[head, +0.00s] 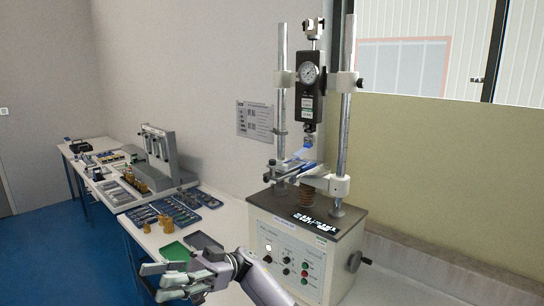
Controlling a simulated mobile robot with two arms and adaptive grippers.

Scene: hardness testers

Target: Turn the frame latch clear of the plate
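The hardness tester (290,245) stands on the bench at the right, with two upright metal columns and a dial gauge (309,74) between them. A white crosspiece (325,181) joins the columns low down, above a coiled spring (306,196) on the dark top plate (345,222). A small part with blue on it (307,146) hangs under the gauge. I cannot make out the frame latch at this size. My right gripper (150,281) is at the bottom, left of the tester and apart from it. Its fingers look spread, with nothing between them. My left gripper is out of view.
A green tray (174,251) and a grey tray (205,242) lie near my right gripper. Several brass weights and a tool tray (180,212) are behind. Another grey device (160,160) stands farther left.

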